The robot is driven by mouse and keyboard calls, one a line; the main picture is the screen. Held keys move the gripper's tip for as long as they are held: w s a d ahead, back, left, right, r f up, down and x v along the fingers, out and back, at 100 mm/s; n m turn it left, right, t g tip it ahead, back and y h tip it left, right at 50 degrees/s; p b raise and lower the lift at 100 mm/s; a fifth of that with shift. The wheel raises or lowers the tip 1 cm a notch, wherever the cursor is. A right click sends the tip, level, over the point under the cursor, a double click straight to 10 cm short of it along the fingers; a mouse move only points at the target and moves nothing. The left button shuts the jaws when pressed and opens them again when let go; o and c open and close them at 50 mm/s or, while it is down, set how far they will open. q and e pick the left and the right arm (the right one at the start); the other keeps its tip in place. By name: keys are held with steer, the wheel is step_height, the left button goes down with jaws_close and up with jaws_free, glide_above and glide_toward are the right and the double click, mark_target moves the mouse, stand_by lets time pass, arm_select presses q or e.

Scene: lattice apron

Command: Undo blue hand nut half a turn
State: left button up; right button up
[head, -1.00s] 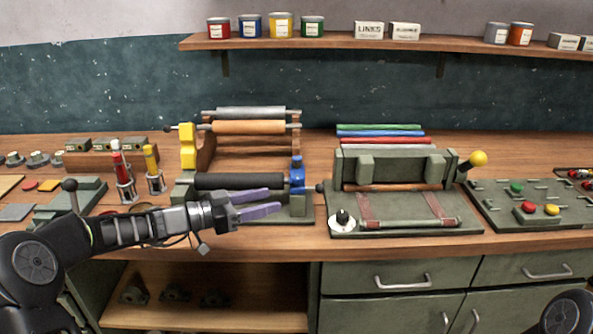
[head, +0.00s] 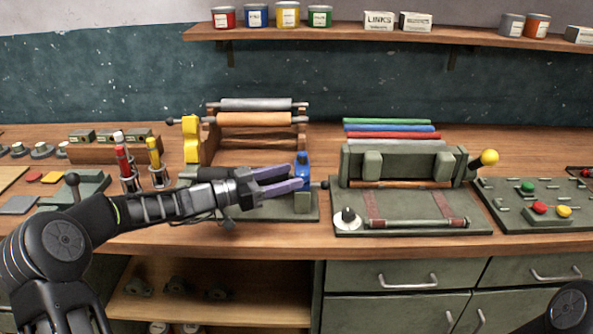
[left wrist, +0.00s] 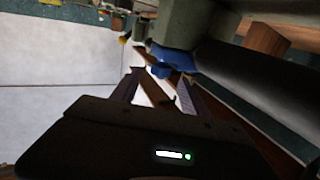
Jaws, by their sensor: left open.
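In the left wrist view the blue hand nut (left wrist: 170,60) shows just beyond the fingertips, beside a dark roller (left wrist: 255,85). My left gripper (head: 295,176) is open, its two purple fingers pointing right toward the nut. In the head view the fingertips overlap or lie close to the nut's left side; I cannot tell whether they touch it. The fingers and wrist hide most of the dark roller. My right gripper is not in view.
Behind is a wooden rack with a grey roll and an orange roll (head: 255,119). Right of the nut is a green press (head: 400,165) with a yellow-knobbed lever. Markers in holders (head: 124,165) stand left, behind my arm.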

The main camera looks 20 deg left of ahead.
mark_target(296, 174)
arm_select(q)
steer(key=shift+p+x, duration=0.3)
steer(key=shift+x, duration=1.2)
steer(key=shift+c, duration=0.4)
jaws_close()
